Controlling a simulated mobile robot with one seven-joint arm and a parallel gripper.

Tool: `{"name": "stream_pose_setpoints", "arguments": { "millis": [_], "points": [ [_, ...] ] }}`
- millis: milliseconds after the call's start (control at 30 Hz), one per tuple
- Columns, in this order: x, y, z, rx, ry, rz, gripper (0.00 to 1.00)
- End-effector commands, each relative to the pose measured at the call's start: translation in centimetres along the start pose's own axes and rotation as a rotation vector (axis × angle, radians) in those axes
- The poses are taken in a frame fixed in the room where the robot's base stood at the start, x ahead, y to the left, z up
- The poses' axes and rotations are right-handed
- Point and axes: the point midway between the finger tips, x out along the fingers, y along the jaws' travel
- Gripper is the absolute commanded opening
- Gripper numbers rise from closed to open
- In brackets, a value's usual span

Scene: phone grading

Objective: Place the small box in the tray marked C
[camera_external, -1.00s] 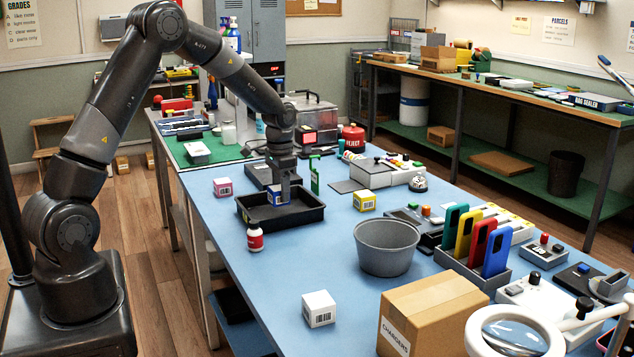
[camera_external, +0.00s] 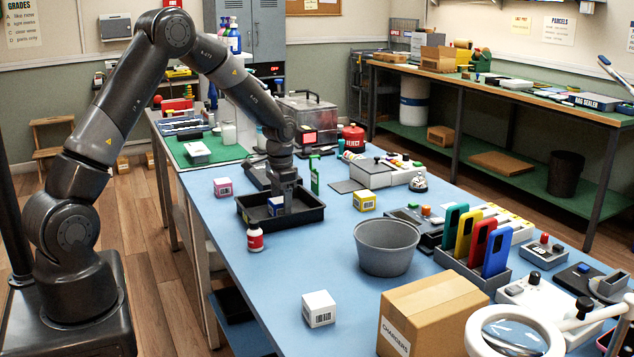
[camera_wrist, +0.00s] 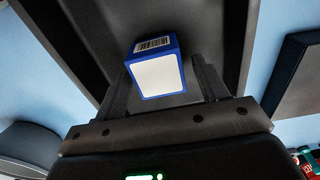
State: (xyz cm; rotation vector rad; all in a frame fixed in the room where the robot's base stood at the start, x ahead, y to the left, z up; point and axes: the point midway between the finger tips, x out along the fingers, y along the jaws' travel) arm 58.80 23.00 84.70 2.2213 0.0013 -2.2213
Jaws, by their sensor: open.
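A small blue box with a white face and a barcode (camera_external: 275,206) is in the black tray (camera_external: 285,224) on the blue table. My gripper (camera_external: 284,203) is low over the tray, with its fingers down at the box. In the wrist view the small box (camera_wrist: 158,75) sits between the two fingers of my gripper (camera_wrist: 163,88), with a visible gap on at least the right side. The jaws are open. The dark tray (camera_wrist: 92,40) lies beneath it. No letter C is readable on the tray.
A pink box (camera_external: 222,187), a yellow box (camera_external: 364,200) and a white box (camera_external: 319,308) stand around the tray. A red-and-white bottle (camera_external: 255,238) is close to its front edge. A grey bin (camera_external: 386,247) stands to the right. The table's middle front is clear.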

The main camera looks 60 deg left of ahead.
Motion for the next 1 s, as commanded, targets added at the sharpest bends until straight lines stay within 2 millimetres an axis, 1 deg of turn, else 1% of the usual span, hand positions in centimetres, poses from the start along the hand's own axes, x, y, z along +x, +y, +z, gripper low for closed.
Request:
{"name": "stream_pose_setpoints", "arguments": {
  "millis": [133,233,367,600,700,833,1000],
  "points": [
    [-0.2,0.0,0.0,0.000,0.001,0.000,0.67],
    [-1.1,0.0,-0.1,0.000,0.003,-0.001,0.67],
    [-3.5,-0.1,-0.1,0.000,0.005,-0.003,0.67],
    [-8.7,0.0,-0.1,0.000,0.004,-0.002,0.67],
    [-10.3,0.0,-0.1,0.000,0.002,-0.001,0.67],
    [-11.7,0.0,0.0,0.000,0.002,-0.001,0.67],
    [-12.3,0.0,0.0,0.000,0.000,0.000,0.67]
  ]
}}
